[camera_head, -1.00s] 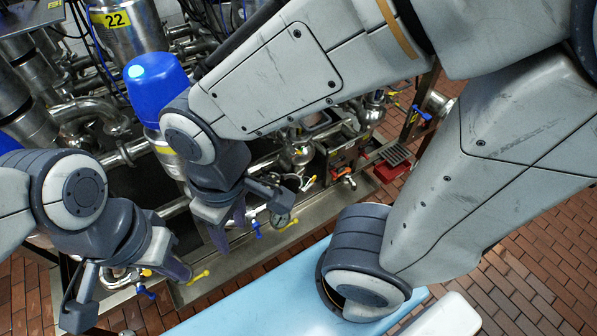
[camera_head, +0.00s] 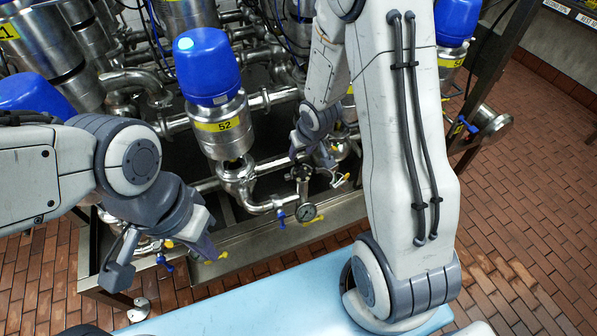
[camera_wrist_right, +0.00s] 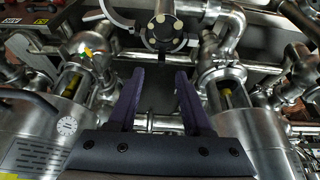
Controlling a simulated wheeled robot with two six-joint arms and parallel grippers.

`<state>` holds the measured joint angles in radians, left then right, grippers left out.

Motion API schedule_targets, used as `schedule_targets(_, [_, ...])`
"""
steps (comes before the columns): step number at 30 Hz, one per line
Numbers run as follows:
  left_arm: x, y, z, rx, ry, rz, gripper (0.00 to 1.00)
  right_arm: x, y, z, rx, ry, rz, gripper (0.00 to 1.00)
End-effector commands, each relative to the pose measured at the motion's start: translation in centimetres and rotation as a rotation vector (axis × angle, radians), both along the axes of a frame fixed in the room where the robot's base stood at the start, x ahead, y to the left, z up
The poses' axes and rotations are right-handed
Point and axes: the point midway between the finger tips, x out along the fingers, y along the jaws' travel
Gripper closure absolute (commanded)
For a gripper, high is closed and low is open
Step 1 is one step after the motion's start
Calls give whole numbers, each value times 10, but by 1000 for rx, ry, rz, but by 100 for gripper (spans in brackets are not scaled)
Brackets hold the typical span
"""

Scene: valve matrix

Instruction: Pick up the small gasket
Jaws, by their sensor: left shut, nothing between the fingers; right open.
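I cannot make out a small gasket for certain in either view. My right gripper (camera_head: 324,158) reaches in among the pipes of the valve rack, partly hidden by its own arm in the head view. In the right wrist view, its two dark purple fingers (camera_wrist_right: 158,80) are spread apart with nothing between them. They point towards a round metal pipe fitting (camera_wrist_right: 166,32) at the top middle, apart from it. My left gripper (camera_head: 206,247) is shut and empty at the rack's front left edge, pointing down.
A blue-capped valve labelled 52 (camera_head: 214,100) stands between the arms. A pressure gauge (camera_head: 306,211) and a blue tap handle (camera_head: 281,217) sit at the front pipes. A pale blue surface (camera_head: 270,300) lies in front. Brick floor (camera_head: 530,240) is open at right.

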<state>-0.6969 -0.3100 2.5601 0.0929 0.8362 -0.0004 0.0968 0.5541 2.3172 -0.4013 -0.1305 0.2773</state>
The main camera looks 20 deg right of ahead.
Motion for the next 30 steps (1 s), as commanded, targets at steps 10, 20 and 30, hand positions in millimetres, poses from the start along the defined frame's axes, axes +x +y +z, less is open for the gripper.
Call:
schedule_targets(10, [0,0,-11,0,0,0,100,14,3,-39,0,3,1,50])
schedule_targets(20, [0,0,-11,0,0,0,100,21,3,-52,-1,0,0,50])
schedule_targets(30, [0,0,-11,0,0,0,100,21,3,-52,0,1,0,100])
